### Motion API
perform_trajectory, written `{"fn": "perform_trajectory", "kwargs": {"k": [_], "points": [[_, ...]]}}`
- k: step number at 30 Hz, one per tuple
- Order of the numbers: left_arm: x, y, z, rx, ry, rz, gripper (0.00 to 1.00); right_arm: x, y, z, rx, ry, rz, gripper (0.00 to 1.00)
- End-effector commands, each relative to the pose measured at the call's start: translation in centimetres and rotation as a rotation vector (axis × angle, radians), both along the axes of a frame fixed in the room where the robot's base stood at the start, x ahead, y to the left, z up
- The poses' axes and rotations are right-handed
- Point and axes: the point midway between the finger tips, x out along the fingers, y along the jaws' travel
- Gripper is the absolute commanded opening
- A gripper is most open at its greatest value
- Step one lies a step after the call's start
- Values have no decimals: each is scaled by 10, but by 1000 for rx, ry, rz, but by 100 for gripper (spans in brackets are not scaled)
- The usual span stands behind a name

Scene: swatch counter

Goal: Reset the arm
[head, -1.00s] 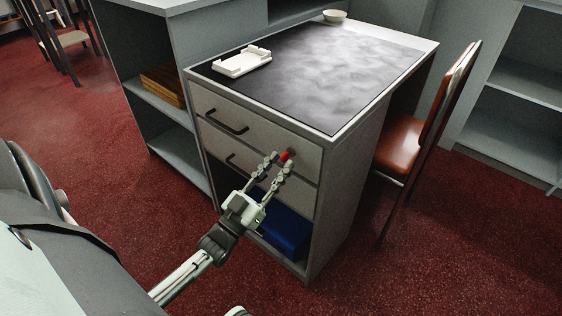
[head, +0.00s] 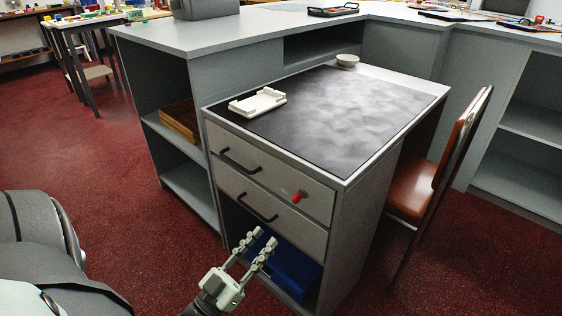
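My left gripper (head: 259,246) shows at the bottom middle of the head view, in front of the desk's lower opening. Its two fingers are apart with nothing seen between them. Behind it is a desk (head: 362,210) with two closed drawers, the upper drawer (head: 262,165) and the lower drawer (head: 265,208), both with dark bar handles. A small red thing (head: 297,197), perhaps a key or knob, sits on the upper drawer's front at its right. The gripper is apart from it, below and to the left. My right gripper is not in view.
A blue bin (head: 292,272) stands in the opening below the drawers. A white tray (head: 257,102) and a bowl (head: 347,60) are on the desk top. A brown chair (head: 415,190) stands at the right. Grey counters (head: 235,32) surround the desk. Red floor is open at the left.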

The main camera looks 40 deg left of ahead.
Motion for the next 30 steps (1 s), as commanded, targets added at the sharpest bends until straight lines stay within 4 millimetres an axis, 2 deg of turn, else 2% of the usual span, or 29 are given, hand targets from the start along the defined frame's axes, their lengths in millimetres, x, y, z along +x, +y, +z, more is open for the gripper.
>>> {"fn": "perform_trajectory", "kwargs": {"k": [7, 11, 14, 16, 19, 22, 24, 27, 30], "points": [[1, 0, -1, 0, 5, 1, 29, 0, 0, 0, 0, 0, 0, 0], [14, -3, -18, 4, 95, 15, 29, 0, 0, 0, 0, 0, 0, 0], [32, -10, -53, 17, 268, 40, 29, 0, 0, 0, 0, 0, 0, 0], [42, -16, -86, 33, 432, 58, 29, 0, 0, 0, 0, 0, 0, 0], [44, -26, -135, 67, 680, 78, 29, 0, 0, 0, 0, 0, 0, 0], [31, -37, -180, 109, 932, 89, 29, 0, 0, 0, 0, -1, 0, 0], [14, -44, -205, 142, 1103, 90, 29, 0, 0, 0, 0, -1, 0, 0], [-15, -53, -231, 188, 1327, 86, 29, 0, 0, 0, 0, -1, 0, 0], [-45, -59, -245, 228, 1504, 80, 29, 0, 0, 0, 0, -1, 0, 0]]}}
